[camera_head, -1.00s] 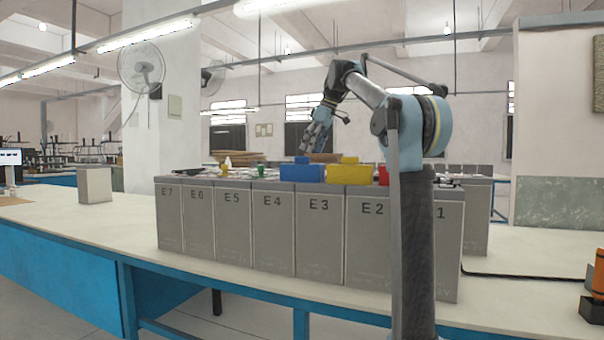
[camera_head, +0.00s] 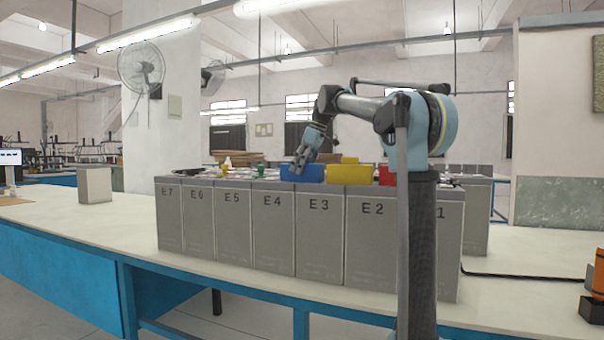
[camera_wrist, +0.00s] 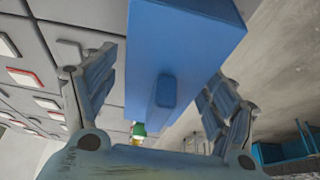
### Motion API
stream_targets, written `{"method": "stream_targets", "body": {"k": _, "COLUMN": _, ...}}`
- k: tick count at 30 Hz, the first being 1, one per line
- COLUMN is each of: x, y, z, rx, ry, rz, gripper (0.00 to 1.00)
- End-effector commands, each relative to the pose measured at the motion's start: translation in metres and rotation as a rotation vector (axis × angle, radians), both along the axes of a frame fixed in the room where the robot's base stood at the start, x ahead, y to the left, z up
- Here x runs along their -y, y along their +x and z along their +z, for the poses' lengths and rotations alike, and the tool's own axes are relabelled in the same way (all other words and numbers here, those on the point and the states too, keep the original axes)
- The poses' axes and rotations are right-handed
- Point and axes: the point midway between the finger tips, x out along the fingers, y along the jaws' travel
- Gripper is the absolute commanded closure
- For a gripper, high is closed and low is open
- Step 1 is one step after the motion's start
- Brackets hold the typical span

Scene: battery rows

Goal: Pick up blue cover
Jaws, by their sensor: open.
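The blue cover (camera_head: 303,173) sits on top of the battery row, around the cells marked E3 and E4. In the wrist view it is a large blue block (camera_wrist: 185,45) with a small raised blue grip (camera_wrist: 165,91) in its middle. My gripper (camera_head: 301,167) is just above the cover and overlaps its near face in the head view. In the wrist view my gripper's fingers (camera_wrist: 160,85) are spread apart, one on each side of the raised grip. I cannot tell whether they touch the cover.
A yellow cover (camera_head: 349,172) stands just right of the blue one, with a red cover (camera_head: 386,176) further right, partly behind my arm. A small green piece (camera_head: 261,170) is to the left. Grey batteries (camera_head: 270,232) line the white bench (camera_head: 110,233).

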Motion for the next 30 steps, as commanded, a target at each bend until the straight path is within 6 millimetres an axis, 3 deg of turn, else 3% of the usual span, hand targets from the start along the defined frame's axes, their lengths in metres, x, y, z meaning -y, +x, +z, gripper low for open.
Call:
{"method": "stream_targets", "body": {"k": 3, "x": 0.000, "y": 0.000, "z": 0.000, "rx": 0.000, "ry": 0.000, "rz": 0.000, "gripper": 0.22}}
{"method": "stream_targets", "body": {"k": 9, "x": 0.000, "y": 0.000, "z": 0.000, "rx": 0.000, "ry": 0.000, "rz": 0.001, "gripper": 0.67}}
{"method": "stream_targets", "body": {"k": 10, "x": -0.001, "y": 0.000, "z": 0.000, "rx": 0.000, "ry": 0.000, "rz": 0.001, "gripper": 0.70}}
{"method": "stream_targets", "body": {"k": 22, "x": -0.001, "y": 0.000, "z": 0.005, "rx": -0.001, "ry": 0.000, "rz": 0.001, "gripper": 0.70}}
{"method": "stream_targets", "body": {"k": 30, "x": -0.001, "y": 0.000, "z": 0.044, "rx": 0.000, "ry": 0.000, "rz": 0.002, "gripper": 0.70}}
